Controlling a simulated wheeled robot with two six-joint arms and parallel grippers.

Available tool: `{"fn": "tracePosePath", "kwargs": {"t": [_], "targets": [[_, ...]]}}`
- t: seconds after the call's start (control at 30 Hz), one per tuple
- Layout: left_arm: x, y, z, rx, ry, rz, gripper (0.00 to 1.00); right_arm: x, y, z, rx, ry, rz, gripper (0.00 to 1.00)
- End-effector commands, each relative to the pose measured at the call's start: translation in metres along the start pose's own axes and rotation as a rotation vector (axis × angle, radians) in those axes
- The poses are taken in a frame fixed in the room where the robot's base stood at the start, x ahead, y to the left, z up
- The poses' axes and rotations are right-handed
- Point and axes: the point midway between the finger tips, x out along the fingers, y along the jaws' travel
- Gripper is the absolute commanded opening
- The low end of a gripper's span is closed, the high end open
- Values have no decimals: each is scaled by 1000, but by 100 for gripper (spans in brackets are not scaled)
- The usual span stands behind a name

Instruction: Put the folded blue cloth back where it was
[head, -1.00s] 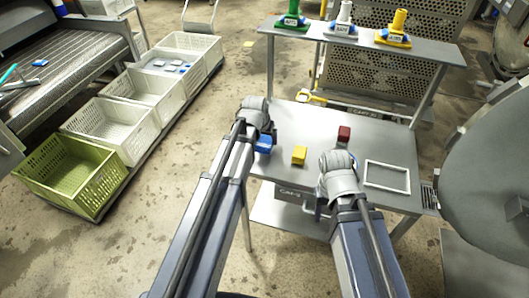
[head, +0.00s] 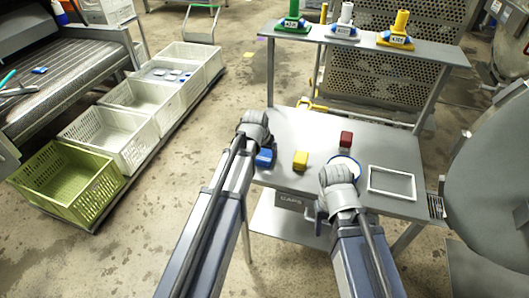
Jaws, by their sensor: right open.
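A small blue item (head: 265,158), which may be the folded blue cloth, shows at the left front of the grey table (head: 385,150). My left gripper (head: 256,128) is right beside and above it. Its fingers are hidden, so I cannot tell whether it grips the item or only hovers by it. My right gripper (head: 338,176) is open over the table's front, its fingertips mostly hidden behind the wrist. It partly covers a round white dish with a blue rim (head: 345,160).
A yellow block (head: 300,160), a red block (head: 346,139) and a white rectangular frame (head: 391,182) are on the table. Green (head: 293,18), white (head: 344,25) and yellow (head: 398,30) labelled pieces stand on the shelf above. Crates (head: 68,180) line the left floor; a big grey round door (head: 490,170) is at right.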

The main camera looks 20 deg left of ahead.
Motion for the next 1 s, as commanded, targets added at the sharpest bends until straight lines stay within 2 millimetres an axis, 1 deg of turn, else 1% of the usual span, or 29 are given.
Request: {"fn": "tracePosePath", "kwargs": {"t": [0.03,0.17,0.43,0.57,0.77,1.0], "targets": [[0,0,0,0,0,0,86,0,0,0,0,0,0,57],[0,0,0,0,0,0,100,0,0,0,0,0,0,57],[-1,0,0,0,0,0,100,-1,0,0,0,0,0,57],[-5,0,-2,0,0,0,100,-5,0,0,0,0,0,57],[-24,0,-2,0,0,0,100,-23,2,1,0,0,0,57],[-62,0,-3,0,0,0,100,-58,6,3,0,0,0,57]]}}
